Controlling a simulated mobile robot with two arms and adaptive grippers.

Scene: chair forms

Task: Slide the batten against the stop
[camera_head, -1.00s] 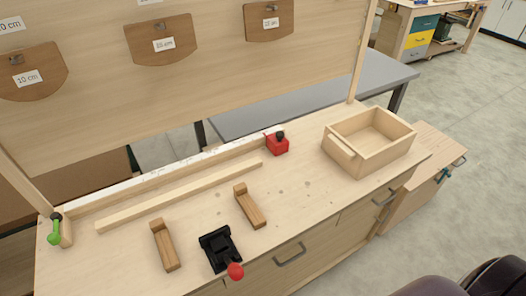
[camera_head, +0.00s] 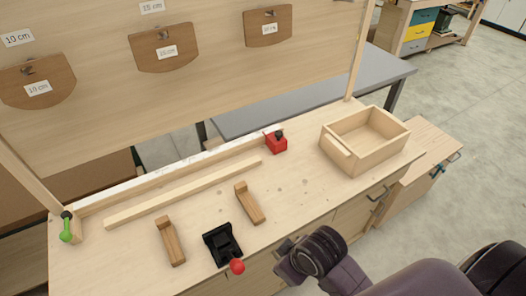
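The batten (camera_head: 185,193), a long pale wooden strip, lies flat on the bench in front of the white-topped back fence (camera_head: 180,167), with a narrow gap between them. A red block with a black knob (camera_head: 277,143) sits at the fence's right end, just past the batten's right end. A wooden piece with a green handle (camera_head: 67,228) stands at the left end, apart from the batten. I cannot tell which of these is the stop. My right gripper (camera_head: 290,261) is low at the bench's front edge, away from the batten; its fingers are not clear. My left gripper is out of view.
Two wooden L-shaped pieces (camera_head: 171,244) (camera_head: 249,204) and a black clamp with a red knob (camera_head: 222,245) stand in front of the batten. An open wooden box (camera_head: 364,140) is at the right. The bench between the clamp and box is mostly clear.

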